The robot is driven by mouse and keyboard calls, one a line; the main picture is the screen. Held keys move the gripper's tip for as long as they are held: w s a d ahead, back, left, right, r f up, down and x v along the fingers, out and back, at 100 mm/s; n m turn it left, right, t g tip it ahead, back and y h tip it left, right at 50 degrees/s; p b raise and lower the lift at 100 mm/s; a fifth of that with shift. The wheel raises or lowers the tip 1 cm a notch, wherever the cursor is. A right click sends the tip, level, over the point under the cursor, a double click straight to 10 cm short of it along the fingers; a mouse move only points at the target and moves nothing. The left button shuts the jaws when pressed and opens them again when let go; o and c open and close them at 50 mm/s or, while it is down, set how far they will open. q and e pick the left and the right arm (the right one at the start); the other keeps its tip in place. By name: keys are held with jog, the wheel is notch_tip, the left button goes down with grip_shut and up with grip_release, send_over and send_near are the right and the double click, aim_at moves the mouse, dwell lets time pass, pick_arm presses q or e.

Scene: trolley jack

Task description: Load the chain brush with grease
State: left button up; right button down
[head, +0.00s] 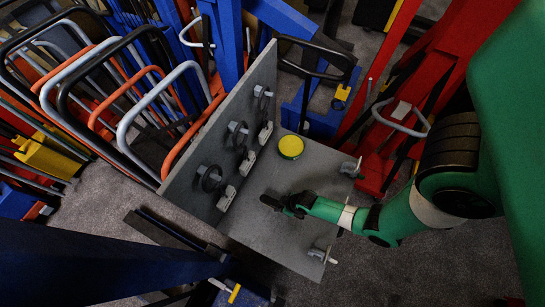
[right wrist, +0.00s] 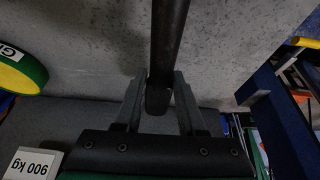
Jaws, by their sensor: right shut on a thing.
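My right gripper (head: 280,203) is low over the grey base plate, and its fingers show in the right wrist view (right wrist: 158,82). They are shut on a dark round rod, which I take to be the chain brush (right wrist: 170,35). The brush's far end runs out of the right wrist view, and no bristles show. The grease tin (head: 291,147), green with a yellow top, stands on the plate near the upright panel, apart from the gripper. Part of it shows at the left of the right wrist view (right wrist: 18,70). My left gripper is not in view.
The grey upright panel (head: 262,120) carries several dark round parts and light brackets. Small clamp-like parts sit at the plate's right edge (head: 350,167) and near corner (head: 322,256). Trolley jacks with bent handles (head: 75,80) crowd the left, and red and blue jack frames (head: 390,130) stand behind.

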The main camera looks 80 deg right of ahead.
aim_at(278, 206)
jog(key=shift+w+d+f, duration=0.2)
jog(key=shift+w+f, duration=0.05)
jog(key=shift+f, duration=0.2)
jog(key=b+x, duration=0.2)
jog(key=s+b+x, duration=0.1)
jog(key=b+x, duration=0.1)
jog(key=shift+f, duration=0.25)
jog(key=shift+r, duration=0.2)
jog(key=shift+f, duration=0.15)
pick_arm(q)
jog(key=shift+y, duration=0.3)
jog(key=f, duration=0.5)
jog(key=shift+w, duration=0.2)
pick_arm(e)
jog(key=c, duration=0.5)
grip_release()
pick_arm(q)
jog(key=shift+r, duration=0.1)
